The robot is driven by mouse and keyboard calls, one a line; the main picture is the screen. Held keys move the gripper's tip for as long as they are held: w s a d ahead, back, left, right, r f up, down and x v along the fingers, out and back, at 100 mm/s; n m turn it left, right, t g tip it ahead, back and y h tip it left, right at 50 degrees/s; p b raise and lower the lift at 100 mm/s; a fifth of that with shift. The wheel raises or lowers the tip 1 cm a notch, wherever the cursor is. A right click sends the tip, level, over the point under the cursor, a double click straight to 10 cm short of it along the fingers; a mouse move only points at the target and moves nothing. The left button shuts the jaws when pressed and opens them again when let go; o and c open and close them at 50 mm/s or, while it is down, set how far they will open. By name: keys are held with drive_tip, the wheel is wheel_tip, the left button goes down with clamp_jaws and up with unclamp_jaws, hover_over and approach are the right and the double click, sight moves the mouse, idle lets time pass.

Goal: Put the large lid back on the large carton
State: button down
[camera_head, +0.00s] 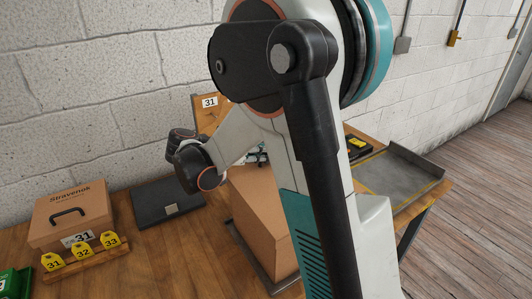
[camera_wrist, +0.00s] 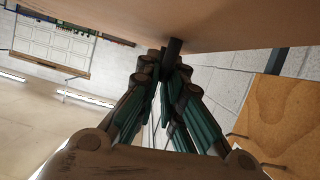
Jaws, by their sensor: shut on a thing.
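A large plain brown carton-like box (camera_head: 265,215) stands mid-table on a dark tray; my arm hides its right side and much of its top. I cannot tell from this view where its lid ends. In the wrist view, my gripper (camera_wrist: 172,72) is shut on a short dark handle (camera_wrist: 174,46) on a broad, light-brown surface, which looks like the large lid (camera_wrist: 230,22). The lid fills the top of that view, and its far edges are out of frame. My gripper is hidden behind my arm in the head view.
A smaller brown carton (camera_head: 90,209) with a black handle stands at left behind yellow number tags (camera_head: 82,252). A dark flat case (camera_head: 168,202) lies at the back. A grey tray (camera_head: 398,172) is at right.

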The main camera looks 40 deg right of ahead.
drive_tip(key=shift+f+b, duration=0.3)
drive_tip(key=shift+f, duration=0.3)
drive_tip(key=c, duration=1.7)
unclamp_jaws()
drive_tip(key=shift+o, duration=0.2)
drive_tip(key=v, duration=1.2)
